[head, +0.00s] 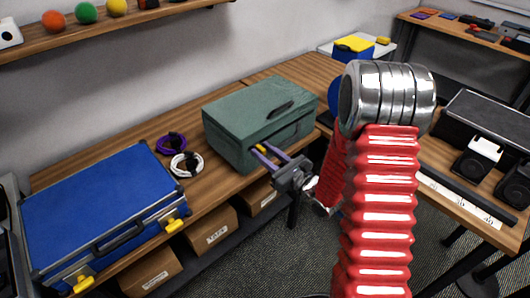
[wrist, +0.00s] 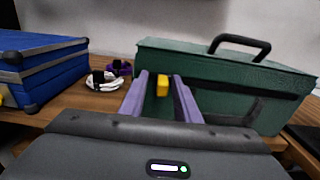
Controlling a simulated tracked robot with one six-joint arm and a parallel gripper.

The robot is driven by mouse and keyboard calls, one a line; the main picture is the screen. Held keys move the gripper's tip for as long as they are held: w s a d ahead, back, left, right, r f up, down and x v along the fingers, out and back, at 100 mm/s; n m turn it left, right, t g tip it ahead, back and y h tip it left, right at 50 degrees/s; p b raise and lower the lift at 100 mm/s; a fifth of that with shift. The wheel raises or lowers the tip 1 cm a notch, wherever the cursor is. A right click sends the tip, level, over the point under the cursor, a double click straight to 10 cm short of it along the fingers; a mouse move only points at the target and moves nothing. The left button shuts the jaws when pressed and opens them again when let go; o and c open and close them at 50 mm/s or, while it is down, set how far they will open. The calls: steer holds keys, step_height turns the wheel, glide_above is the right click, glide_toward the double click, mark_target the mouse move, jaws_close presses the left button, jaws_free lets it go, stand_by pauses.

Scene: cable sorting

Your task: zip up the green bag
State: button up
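The green bag (head: 235,120) stands on the wooden bench, a box-like case with a black handle on top. It also fills the right of the wrist view (wrist: 215,68). A dark zip band runs along its front side. The yellow zip pull (wrist: 162,86) is near the left end of that side; it also shows in the head view (head: 260,148). My gripper (wrist: 160,80) has its two purple fingers apart, one on each side of the pull, with small gaps visible. In the head view my gripper (head: 260,149) is at the bag's front face.
A blue case (head: 100,205) with yellow latches lies on the bench to the left. A white cable coil (head: 187,164) and a purple one (head: 171,143) lie between it and the bag. Cardboard boxes (head: 208,228) sit on a shelf below the bench.

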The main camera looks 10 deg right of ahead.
steer(key=shift+o, duration=0.2)
steer(key=shift+d, duration=0.1)
steer(key=v, duration=1.3)
steer(key=shift+s+d, duration=0.15)
steer(key=shift+s, duration=0.15)
